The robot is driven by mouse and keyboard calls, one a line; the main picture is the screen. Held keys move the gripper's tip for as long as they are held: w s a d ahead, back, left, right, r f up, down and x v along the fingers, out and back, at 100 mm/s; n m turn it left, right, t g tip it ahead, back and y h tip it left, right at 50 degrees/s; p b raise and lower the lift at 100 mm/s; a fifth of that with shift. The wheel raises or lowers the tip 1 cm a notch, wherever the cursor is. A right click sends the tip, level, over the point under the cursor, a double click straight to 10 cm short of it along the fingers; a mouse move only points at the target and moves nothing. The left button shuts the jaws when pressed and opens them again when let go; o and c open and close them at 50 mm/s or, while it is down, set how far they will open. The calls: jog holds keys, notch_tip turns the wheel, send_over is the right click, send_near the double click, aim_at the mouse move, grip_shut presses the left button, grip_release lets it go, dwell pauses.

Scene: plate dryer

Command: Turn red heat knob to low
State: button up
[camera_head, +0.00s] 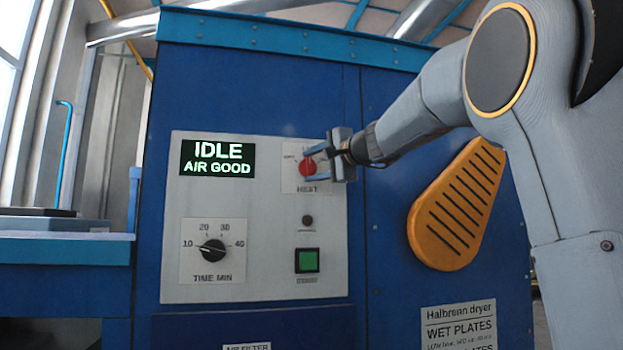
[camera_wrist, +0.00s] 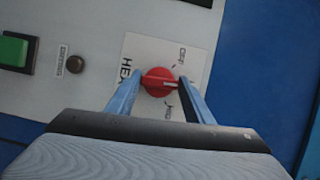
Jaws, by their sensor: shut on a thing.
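The red heat knob (camera_head: 307,167) sits at the upper right of the grey control panel (camera_head: 184,282), on a white plate marked HEAT. In the wrist view my gripper (camera_wrist: 155,84) has one finger at each side of the knob. The OFF mark is readable in the wrist view; the other setting marks are partly hidden or blurred.
A display (camera_head: 217,157) reads IDLE, AIR GOOD. A black time knob (camera_head: 212,250) is at lower left of the panel. A small dark button (camera_head: 308,221) and a green start button (camera_head: 307,261) lie below the heat knob. An orange vent cover (camera_head: 457,205) juts at the right.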

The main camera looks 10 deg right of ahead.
jog(key=shift+m+b, duration=0.5)
jog(key=o, duration=1)
jog(key=shift+o, duration=0.2)
jog(key=v, duration=0.7)
jog(key=shift+s+d, duration=0.2)
jog(key=shift+s, duration=0.15)
jog(key=shift+f, duration=0.15)
